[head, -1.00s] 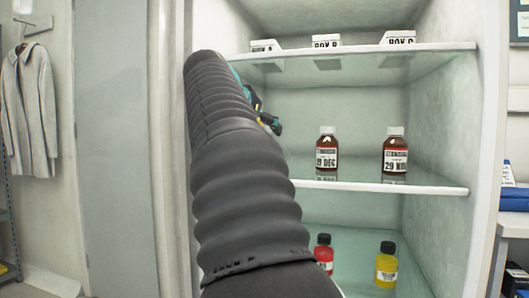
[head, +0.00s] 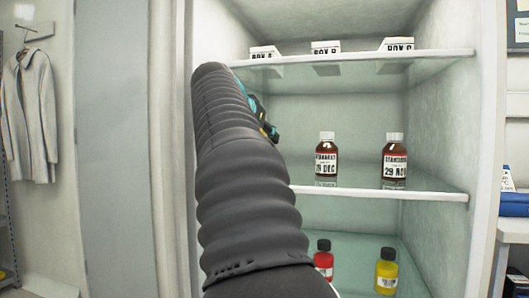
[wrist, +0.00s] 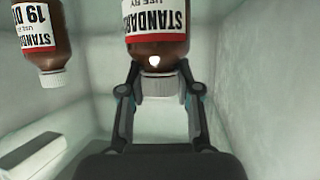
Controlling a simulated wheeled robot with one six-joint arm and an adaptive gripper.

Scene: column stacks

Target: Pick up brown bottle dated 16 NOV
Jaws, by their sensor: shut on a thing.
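In the wrist view, which is upside down, a brown bottle (wrist: 157,40) with a white cap and a white label hangs in the top centre. Its label reads STANDARD USE BY; the date is cut off by the frame edge. My gripper (wrist: 158,72) is shut on this bottle near its cap and shoulder. In the head view my gripper (head: 268,130) is mostly hidden behind my arm, and the held bottle is not visible. A brown bottle marked 19 DEC (head: 326,160) stands on the middle shelf; it also shows in the wrist view (wrist: 42,42).
A brown bottle marked 29 NOV (head: 394,162) stands farther right on the middle shelf (head: 400,193). Above are white boxes such as BOX B (head: 326,48) on the upper shelf (head: 350,56). Below stand a red bottle (head: 323,262) and a yellow bottle (head: 387,272). The cabinet's right wall bounds the space.

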